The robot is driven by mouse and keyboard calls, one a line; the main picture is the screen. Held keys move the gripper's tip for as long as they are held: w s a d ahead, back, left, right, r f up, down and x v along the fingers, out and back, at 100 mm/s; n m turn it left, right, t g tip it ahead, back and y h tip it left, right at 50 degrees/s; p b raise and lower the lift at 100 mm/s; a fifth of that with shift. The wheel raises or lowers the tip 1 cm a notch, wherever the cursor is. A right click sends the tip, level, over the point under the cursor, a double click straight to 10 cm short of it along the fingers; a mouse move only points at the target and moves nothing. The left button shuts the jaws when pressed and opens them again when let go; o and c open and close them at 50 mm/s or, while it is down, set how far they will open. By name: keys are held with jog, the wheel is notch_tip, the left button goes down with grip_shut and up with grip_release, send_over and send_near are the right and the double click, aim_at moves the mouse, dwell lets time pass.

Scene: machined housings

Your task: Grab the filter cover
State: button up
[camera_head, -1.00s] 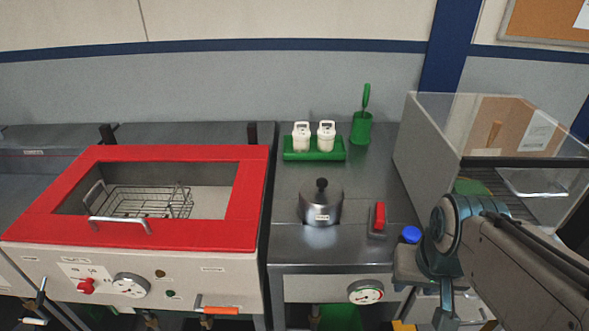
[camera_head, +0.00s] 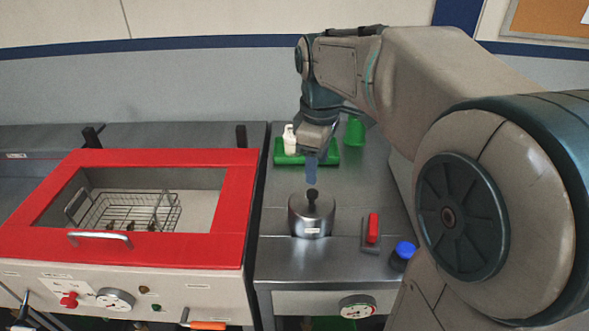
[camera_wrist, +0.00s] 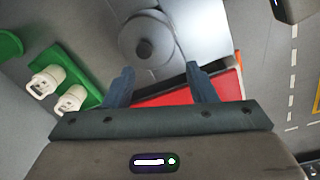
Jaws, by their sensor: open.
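The filter cover appears to be the round metal lid with a black knob (camera_head: 312,195), seated on the small steel housing (camera_head: 311,222) on the steel bench. My gripper (camera_head: 311,172) points down just above and behind the knob in the head view, without touching it. In the wrist view, the cover (camera_wrist: 134,30) and its dark knob (camera_wrist: 144,49) lie beyond the two blue fingertips (camera_wrist: 160,75). My fingers are spread apart with nothing between them. The side of the housing is partly hidden in the wrist view.
A red switch (camera_head: 373,229) and a blue-capped jar (camera_head: 404,254) are to the right. The red-framed basin (camera_head: 120,249) with a wire basket is left.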

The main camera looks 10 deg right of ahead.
jog(key=w+r+n, duration=0.2)
jog(key=w+n, duration=0.2)
jog(key=w, duration=0.1)
send_over(312, 192)
jog(key=shift+g, duration=0.4)
jog(key=f, duration=0.7)
jog(key=shift+w+f, duration=0.25)
jog(key=shift+f, duration=0.05)
jog(key=f, duration=0.4)
jog(key=shift+s+f+p, duration=0.3)
jog(key=shift+s+f, duration=0.05)
jog(key=shift+f, duration=0.45)
grip_shut()
